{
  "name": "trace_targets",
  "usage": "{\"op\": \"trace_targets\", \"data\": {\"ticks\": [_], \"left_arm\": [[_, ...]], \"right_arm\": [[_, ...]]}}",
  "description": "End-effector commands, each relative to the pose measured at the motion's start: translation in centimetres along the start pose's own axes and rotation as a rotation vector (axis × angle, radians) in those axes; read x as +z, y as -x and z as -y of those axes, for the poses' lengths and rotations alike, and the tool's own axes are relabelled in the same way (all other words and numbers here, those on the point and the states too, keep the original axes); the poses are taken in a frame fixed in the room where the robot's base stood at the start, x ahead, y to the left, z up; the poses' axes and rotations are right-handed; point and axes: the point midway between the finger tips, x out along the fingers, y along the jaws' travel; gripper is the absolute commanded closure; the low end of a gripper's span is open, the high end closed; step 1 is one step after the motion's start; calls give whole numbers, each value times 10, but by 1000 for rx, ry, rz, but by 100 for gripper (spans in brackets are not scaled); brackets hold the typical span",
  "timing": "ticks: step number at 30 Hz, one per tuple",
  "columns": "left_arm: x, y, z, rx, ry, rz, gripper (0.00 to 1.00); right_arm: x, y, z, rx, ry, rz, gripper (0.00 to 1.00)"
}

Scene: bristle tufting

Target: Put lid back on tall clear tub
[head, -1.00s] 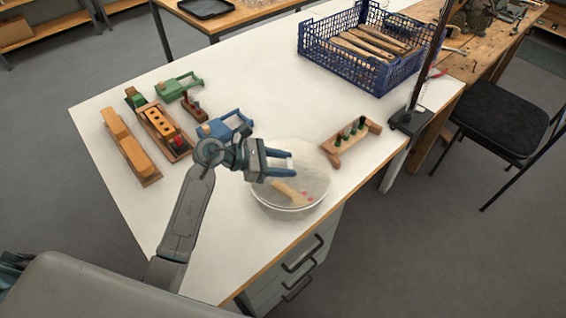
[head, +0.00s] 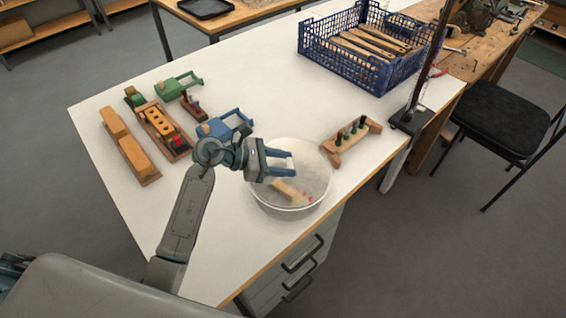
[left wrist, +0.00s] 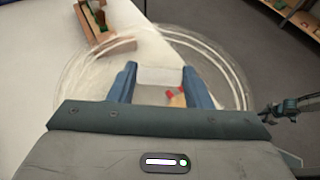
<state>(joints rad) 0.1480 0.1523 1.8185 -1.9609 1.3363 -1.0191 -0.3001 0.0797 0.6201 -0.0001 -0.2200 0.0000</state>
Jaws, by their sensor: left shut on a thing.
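The tall clear tub (head: 287,208) stands at the table's front edge, with a pale wooden piece and some red bits visible inside it. My left gripper (head: 284,166) is over the tub, its blue fingers shut on a whitish, see-through piece that looks like part of the clear lid. That piece also shows between the fingers in the left wrist view (left wrist: 160,75). Clear curved rims surround the fingers there, and I cannot tell lid rim from tub rim or whether the lid is seated. A dark jointed part at the right of the wrist view may be my right gripper (left wrist: 285,106).
A wooden peg block (head: 351,141) stands right of the tub. A blue crate (head: 342,70) of wooden handles is at the back. A blue clamp-like tool (head: 222,127) lies behind my left gripper, near wooden blocks (head: 125,145). The middle of the table is clear.

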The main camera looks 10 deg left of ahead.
Motion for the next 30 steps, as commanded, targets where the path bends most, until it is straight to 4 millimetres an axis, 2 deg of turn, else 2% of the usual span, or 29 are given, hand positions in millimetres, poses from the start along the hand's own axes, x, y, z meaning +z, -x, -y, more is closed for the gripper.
{"op": "trace_targets", "data": {"ticks": [13,14,17,23,27,30], "left_arm": [[0,0,0,0,0,0,77],[0,0,0,0,0,0,52],[0,0,0,0,0,0,32],[0,0,0,0,0,0,30],[0,0,0,0,0,0,8],[0,0,0,0,0,0,8]], "right_arm": [[0,-1,1,-1,0,0,64],[0,-1,1,-1,0,0,64],[0,-1,1,-1,0,0,64],[0,-1,1,0,0,0,64],[0,-1,0,0,0,0,64],[0,-1,0,0,0,0,64]]}}
